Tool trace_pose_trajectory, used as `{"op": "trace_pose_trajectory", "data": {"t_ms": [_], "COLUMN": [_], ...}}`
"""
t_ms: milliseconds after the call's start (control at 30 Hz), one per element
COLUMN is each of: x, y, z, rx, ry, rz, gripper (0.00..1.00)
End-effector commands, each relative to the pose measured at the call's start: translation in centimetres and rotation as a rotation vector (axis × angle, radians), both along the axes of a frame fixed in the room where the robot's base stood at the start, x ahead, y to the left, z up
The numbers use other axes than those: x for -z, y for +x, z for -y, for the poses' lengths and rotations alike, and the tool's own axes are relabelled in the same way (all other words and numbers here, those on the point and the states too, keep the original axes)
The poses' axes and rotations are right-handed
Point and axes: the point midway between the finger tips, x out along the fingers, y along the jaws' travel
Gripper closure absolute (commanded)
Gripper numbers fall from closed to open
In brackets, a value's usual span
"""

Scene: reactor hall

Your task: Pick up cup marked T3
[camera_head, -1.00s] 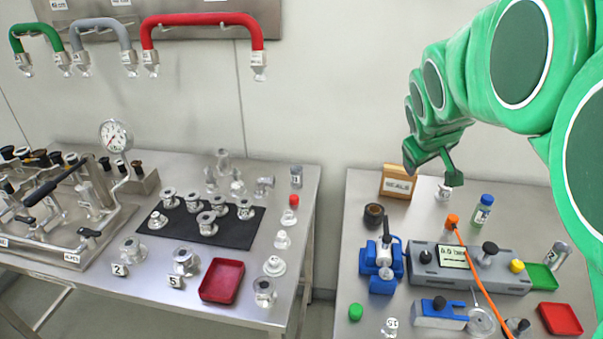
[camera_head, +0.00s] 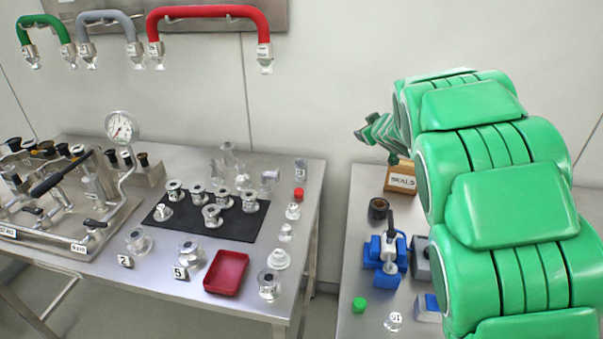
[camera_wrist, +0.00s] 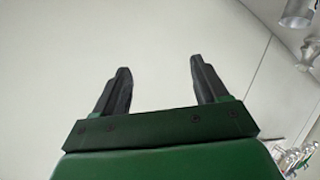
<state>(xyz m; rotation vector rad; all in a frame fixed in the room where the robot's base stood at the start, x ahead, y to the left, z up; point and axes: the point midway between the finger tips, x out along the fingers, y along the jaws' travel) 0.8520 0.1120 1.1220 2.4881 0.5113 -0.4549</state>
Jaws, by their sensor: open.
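No cup with a clearly legible T3 mark shows. A small grey cup (camera_head: 301,169) stands upright at the back right corner of the left table, its label too small to read for sure. My gripper (camera_wrist: 160,82) is open and empty in the wrist view, facing bare wall. In the head view my gripper (camera_head: 368,131) is in the air above the gap between the tables and the SEALS box, to the right of and higher than the grey cup. My arm hides much of the right table.
The left table (camera_head: 130,285) holds several metal fittings on a black mat (camera_head: 240,232), a red tray (camera_head: 207,284), and a red-capped piece (camera_head: 299,194) near the grey cup. The SEALS box (camera_head: 400,180) and a blue device (camera_head: 372,250) stand on the right table.

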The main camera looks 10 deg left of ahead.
Motion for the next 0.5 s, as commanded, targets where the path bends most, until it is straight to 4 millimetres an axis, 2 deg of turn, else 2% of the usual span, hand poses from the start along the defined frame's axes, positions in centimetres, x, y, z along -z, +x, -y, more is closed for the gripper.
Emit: {"op": "trace_pose_trajectory", "data": {"t_ms": [33,233,500], "x": [1.6,6.5,13.0], "y": [0.4,0.8,-1.5], "z": [-1.1,-6.2,-12.3], "rx": [-0.038,-0.209,-0.423], "ry": [0.021,0.140,0.310], "rz": [-0.010,-0.054,-0.176], "gripper": [0.27,0.27,0.27]}}
